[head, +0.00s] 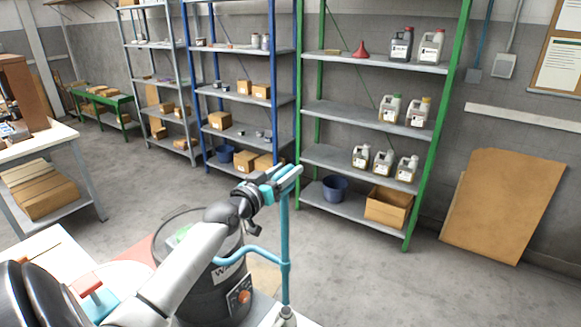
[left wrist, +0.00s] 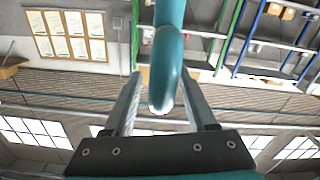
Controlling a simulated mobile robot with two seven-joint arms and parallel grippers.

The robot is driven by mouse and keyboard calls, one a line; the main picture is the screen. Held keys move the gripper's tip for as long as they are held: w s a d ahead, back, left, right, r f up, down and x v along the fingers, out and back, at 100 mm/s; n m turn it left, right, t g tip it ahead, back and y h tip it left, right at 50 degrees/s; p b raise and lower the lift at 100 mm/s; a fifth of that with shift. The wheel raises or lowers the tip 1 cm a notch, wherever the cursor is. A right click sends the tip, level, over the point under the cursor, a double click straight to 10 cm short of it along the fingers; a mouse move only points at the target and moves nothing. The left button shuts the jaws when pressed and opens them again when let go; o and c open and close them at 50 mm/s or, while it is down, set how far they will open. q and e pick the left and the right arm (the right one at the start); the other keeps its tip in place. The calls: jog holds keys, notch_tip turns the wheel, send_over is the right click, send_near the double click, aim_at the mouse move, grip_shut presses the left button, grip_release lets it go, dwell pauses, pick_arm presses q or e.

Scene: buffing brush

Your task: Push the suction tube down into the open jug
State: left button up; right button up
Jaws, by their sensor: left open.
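The teal suction tube (head: 286,235) stands upright at the front centre in the head view. A side branch bends from it toward a dark drum-shaped machine (head: 200,285). The tube's lower end meets a pale neck (head: 287,314) at the bottom edge, apparently the jug; its body is cut off and I cannot tell how deep the tube sits. My left gripper (head: 285,180) is at the tube's top. In the left wrist view the teal tube (left wrist: 168,50) lies between the two open fingers of this gripper (left wrist: 160,82), with clearance visible beside it. My right gripper is not in view.
A green-framed shelf (head: 370,115) with several jugs stands behind. Blue and grey shelves stand left of it. A cardboard sheet (head: 505,205) leans on the right wall. A red-handled item (head: 86,285) lies at lower left. The floor (head: 400,285) at right is clear.

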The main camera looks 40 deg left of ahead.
pick_arm(q)
jog(key=shift+w+a, duration=0.15)
jog(key=shift+w, duration=1.05)
jog(key=shift+c, duration=0.4)
grip_shut()
